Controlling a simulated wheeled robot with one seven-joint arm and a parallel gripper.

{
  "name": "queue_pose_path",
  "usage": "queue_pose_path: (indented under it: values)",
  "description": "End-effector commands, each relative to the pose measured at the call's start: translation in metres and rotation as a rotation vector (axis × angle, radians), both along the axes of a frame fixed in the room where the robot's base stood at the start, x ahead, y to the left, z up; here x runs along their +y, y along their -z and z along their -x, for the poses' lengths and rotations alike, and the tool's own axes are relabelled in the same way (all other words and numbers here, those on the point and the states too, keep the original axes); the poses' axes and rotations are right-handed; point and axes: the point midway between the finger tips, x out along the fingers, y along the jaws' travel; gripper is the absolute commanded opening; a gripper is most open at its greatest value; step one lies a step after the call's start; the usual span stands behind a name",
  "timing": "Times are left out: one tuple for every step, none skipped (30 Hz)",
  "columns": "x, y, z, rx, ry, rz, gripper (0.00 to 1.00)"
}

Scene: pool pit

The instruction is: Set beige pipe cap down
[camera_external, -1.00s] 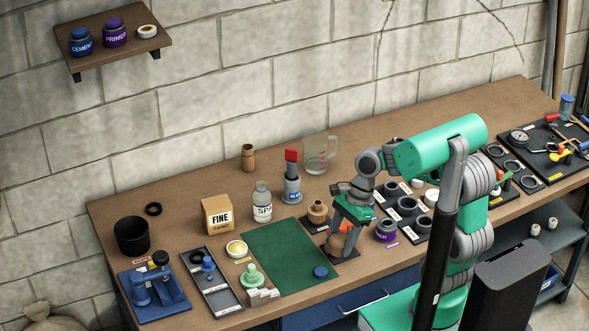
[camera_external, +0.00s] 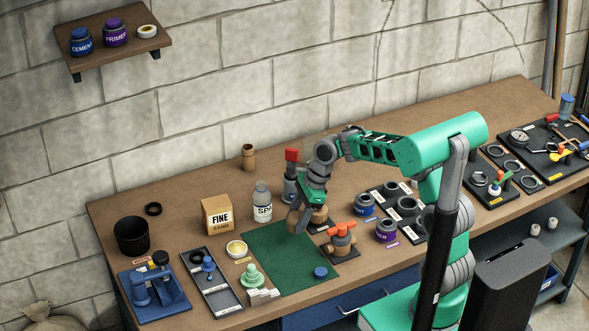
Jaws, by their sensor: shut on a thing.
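My gripper (camera_external: 297,222) points down over the upper right part of the green mat (camera_external: 270,265). It is shut on the beige pipe cap (camera_external: 293,218), which is small and mostly hidden by the fingers. Whether the cap touches the mat cannot be told. A tan fitting (camera_external: 319,216) stands on a dark pad just right of my gripper and is partly hidden by it.
A valve with an orange handle (camera_external: 341,232) stands right of the mat. A white-labelled bottle (camera_external: 262,205) and a red-topped tool (camera_external: 291,155) stand close behind. The mat's middle is clear.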

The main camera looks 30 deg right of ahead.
Motion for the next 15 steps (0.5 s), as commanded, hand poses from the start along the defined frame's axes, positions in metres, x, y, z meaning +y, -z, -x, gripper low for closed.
queue_pose_path:
  values:
    - [0.002,0.006,-0.005,0.002,-0.001,0.001,0.07]
    - [0.003,0.009,-0.007,0.001,0.000,0.001,0.07]
    - [0.004,0.011,-0.010,0.000,-0.001,0.000,0.07]
    - [0.004,0.014,-0.012,0.000,-0.001,0.000,0.07]
    - [0.005,0.017,-0.013,0.001,-0.001,0.000,0.07]
    - [0.006,0.022,-0.016,0.000,-0.002,0.000,0.07]
    - [0.006,0.027,-0.015,0.003,-0.002,0.001,0.07]
    - [0.006,0.032,-0.015,0.003,0.000,0.000,0.07]
    - [0.005,0.039,-0.014,0.003,-0.001,0.001,0.07]
    - [0.006,0.044,-0.014,0.003,-0.001,0.001,0.07]
    - [0.006,0.047,-0.015,0.001,0.000,0.000,0.07]
    - [0.006,0.049,-0.015,0.000,-0.001,0.000,0.07]
    - [0.005,0.049,-0.015,-0.001,-0.001,0.000,0.07]
    - [0.006,0.049,-0.015,-0.002,-0.001,0.000,0.07]
    - [0.005,0.049,-0.015,-0.001,-0.001,0.000,0.07]
